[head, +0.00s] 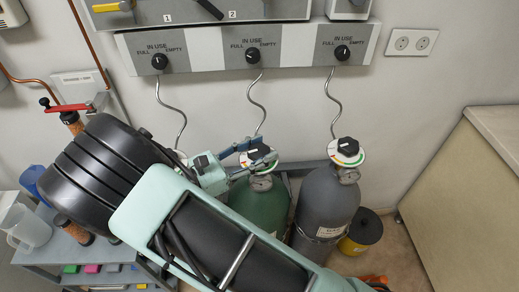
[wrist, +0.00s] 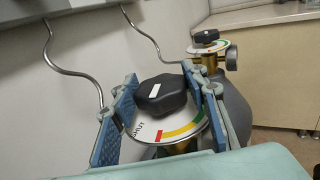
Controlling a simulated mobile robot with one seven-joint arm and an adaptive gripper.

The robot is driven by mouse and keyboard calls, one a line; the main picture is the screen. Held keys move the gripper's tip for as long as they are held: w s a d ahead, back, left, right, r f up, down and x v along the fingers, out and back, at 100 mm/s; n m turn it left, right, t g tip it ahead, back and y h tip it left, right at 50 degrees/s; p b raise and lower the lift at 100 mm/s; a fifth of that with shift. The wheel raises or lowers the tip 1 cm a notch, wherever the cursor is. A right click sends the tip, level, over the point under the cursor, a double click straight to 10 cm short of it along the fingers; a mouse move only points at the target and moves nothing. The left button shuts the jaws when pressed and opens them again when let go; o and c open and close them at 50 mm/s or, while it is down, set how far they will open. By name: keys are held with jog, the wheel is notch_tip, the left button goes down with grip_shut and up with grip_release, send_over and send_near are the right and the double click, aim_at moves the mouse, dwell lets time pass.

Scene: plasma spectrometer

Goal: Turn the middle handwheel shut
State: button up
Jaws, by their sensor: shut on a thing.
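The middle handwheel is a black lobed knob (head: 258,151) with a white mark, on top of the green gas cylinder (head: 262,205). In the wrist view the handwheel (wrist: 163,95) sits between the blue finger pads of my gripper (wrist: 160,80). My gripper (head: 252,155) reaches it from the left in the head view and is shut on it. A white dial disc with red, yellow and green bands (wrist: 172,130) lies under the knob, its left end reading SHUT. My arm hides part of the green cylinder.
A grey cylinder (head: 325,205) with its own black handwheel (head: 348,146) stands close on the right. A panel with three FULL/EMPTY knobs (head: 290,45) is above. A cart (head: 40,255) is at left, a cabinet (head: 465,190) at right.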

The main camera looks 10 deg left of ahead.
dwell(0.3)
jog(key=o, duration=1.2)
jog(key=v, duration=1.2)
